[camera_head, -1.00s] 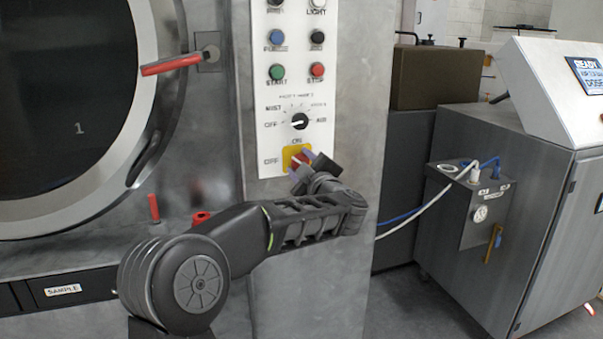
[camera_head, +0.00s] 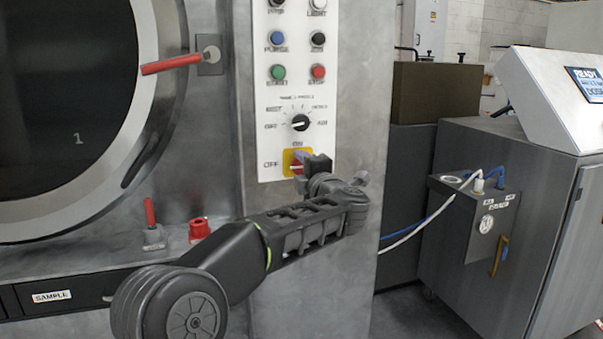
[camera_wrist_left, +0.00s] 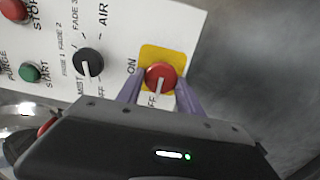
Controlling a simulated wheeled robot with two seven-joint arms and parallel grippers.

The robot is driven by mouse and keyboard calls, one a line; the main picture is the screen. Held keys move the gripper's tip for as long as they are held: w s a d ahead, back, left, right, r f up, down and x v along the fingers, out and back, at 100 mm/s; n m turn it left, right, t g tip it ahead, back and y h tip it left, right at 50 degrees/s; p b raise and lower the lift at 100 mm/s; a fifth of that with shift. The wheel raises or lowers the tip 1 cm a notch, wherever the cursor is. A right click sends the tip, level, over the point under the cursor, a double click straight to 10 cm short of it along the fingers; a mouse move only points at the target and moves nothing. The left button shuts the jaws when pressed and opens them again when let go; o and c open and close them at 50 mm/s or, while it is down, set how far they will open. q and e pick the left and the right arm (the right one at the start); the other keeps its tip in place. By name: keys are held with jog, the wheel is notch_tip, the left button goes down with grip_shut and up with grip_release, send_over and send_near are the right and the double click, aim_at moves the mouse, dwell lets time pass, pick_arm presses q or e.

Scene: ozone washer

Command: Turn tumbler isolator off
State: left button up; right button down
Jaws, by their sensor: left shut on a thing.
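The tumbler isolator is a red rotary knob (camera_head: 295,168) on a yellow plate (camera_head: 289,156), low on the white control panel. ON is printed above it and OFF to its left. In the left wrist view the red knob (camera_wrist_left: 161,74) shows a white pointer line directed towards the partly hidden OFF label. My left gripper (camera_head: 304,166) is at the knob, its purple fingers on either side of it. The left wrist view also shows the left gripper (camera_wrist_left: 160,92) shut on the knob. Its body hides part of the lower panel there. My right gripper is not in view.
A black selector knob (camera_head: 300,122) sits just above the isolator, with green and red buttons higher up. The washer door (camera_head: 150,95) with a red handle (camera_head: 170,65) is at left. A grey cabinet (camera_head: 555,200) stands at right beyond a gap.

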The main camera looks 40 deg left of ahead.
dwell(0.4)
pick_arm(q)
jog(key=o, duration=1.3)
jog(key=shift+v, duration=3.9)
